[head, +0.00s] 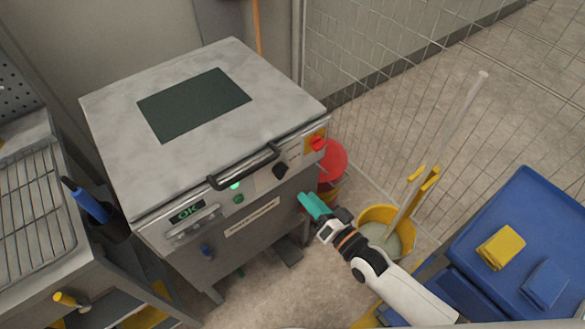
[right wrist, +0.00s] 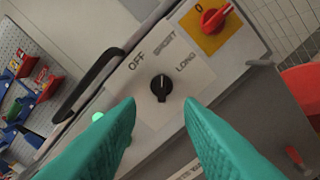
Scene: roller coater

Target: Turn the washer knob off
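The washer (head: 115,120) is a grey metal box with a lid and a front control panel. Its black knob (head: 280,170) sits near the panel's right end; it also shows in the right wrist view (right wrist: 161,87), among the labels OFF, SHORT and LONG. The knob's white mark points up in that view, roughly toward SHORT. My right gripper (head: 307,202) has teal fingers and is in front of the panel, lower right of the knob. In the right wrist view its fingers (right wrist: 160,104) are apart and empty, with the knob beyond and between the tips. My left gripper is out of view.
A red switch (head: 318,144) on a yellow plate is right of the knob. A black handle bar (head: 244,167) runs along the lid's front. A red bucket (head: 331,158), a yellow mop bucket (head: 374,230) and a blue cart (head: 530,215) stand to the right.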

